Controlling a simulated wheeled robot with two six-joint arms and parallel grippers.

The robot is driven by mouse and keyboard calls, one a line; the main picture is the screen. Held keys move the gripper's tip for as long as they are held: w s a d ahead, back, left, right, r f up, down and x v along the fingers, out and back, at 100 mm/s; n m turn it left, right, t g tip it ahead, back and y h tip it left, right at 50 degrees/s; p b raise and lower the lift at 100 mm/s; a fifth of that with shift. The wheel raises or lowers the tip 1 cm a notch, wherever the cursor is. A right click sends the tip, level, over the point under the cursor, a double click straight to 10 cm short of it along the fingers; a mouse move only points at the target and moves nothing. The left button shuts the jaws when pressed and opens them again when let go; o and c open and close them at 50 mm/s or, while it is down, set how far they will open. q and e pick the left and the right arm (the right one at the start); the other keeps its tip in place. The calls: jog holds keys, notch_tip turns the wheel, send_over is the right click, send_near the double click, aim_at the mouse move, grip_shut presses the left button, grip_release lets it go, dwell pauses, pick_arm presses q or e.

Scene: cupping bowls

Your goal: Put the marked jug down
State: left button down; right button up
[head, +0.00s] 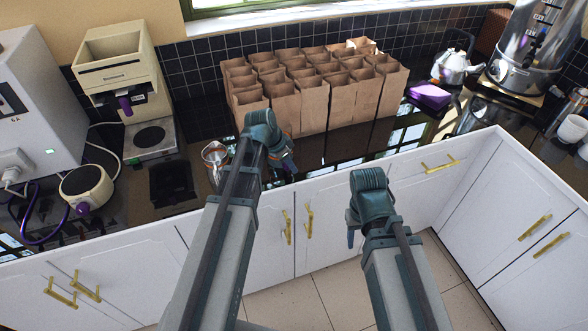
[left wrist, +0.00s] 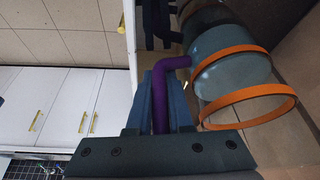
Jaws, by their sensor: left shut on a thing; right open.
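In the left wrist view my left gripper (left wrist: 160,88) is shut on the purple handle (left wrist: 178,62) of a see-through, bluish jug (left wrist: 212,74) with orange bands. The jug lies to the right of the fingers there. In the head view my left gripper (head: 285,163) points down over the dark counter, in front of the paper bags, and its hand hides most of what it holds. I cannot tell whether the jug touches the counter. My right gripper (head: 353,236) is open and empty, in front of the white cabinets.
Several brown paper bags (head: 312,104) stand behind my left gripper. A cream grinder (head: 118,70), a kettle (head: 455,66) and a purple item (head: 429,95) are on the counter (head: 345,150). Some dark counter right of my left gripper is clear.

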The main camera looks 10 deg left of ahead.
pick_arm(q)
jog(key=shift+a, duration=0.15)
jog(key=c, duration=1.3)
grip_release()
jog(key=shift+f, duration=0.15)
jog(key=o, duration=0.5)
